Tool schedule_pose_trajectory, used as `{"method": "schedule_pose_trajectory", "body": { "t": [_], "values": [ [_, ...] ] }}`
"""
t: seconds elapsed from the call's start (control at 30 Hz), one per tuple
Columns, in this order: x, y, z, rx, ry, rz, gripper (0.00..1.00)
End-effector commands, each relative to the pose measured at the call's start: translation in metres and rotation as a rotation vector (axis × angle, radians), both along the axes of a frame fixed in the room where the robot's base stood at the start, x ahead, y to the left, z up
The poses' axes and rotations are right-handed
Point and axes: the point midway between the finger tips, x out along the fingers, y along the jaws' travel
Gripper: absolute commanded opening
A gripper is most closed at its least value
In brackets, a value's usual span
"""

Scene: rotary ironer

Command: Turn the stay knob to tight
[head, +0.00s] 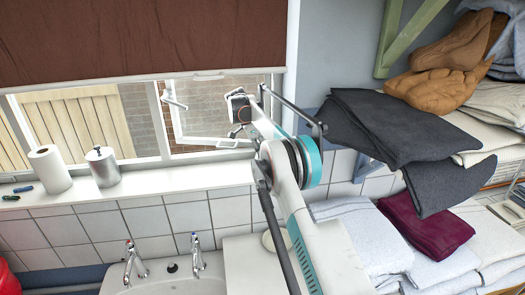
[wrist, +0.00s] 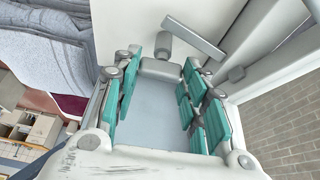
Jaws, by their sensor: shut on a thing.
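The stay knob (wrist: 161,69) is a small pale grey piece between my fingertips at the far end of the jaws in the wrist view. My gripper (wrist: 160,72) has green pads on both sides and is shut on the knob. The pads still stand well apart nearer the palm. A grey bar (wrist: 194,36) and a short grey post show just beyond the fingertips. In the head view my gripper (head: 238,106) is at the right part of the window, and I cannot make out the knob there. No tight mark is readable.
The open window sash (head: 205,141) and its white frame surround my gripper. A paper roll (head: 50,169) and a metal canister (head: 103,167) stand on the sill at left. Dark folded cloth (head: 385,125) and towels lie close on the right. Taps (head: 133,262) rise below the sill.

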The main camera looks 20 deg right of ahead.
Motion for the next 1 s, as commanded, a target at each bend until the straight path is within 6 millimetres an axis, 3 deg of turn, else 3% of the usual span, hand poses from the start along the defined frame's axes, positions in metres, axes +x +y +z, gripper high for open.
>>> {"method": "schedule_pose_trajectory", "body": {
  "t": [0.53, 0.57, 0.63, 1.0],
  "values": [
    [0.0006, 0.0005, 0.0002, 0.001, -0.001, -0.023, 0.16],
    [0.0006, 0.0005, 0.0002, 0.001, -0.001, -0.022, 0.44],
    [0.0006, 0.0005, 0.0002, 0.001, -0.001, -0.022, 0.6],
    [0.0002, 0.0001, 0.0001, 0.0, 0.0, -0.018, 0.6]
  ]
}}
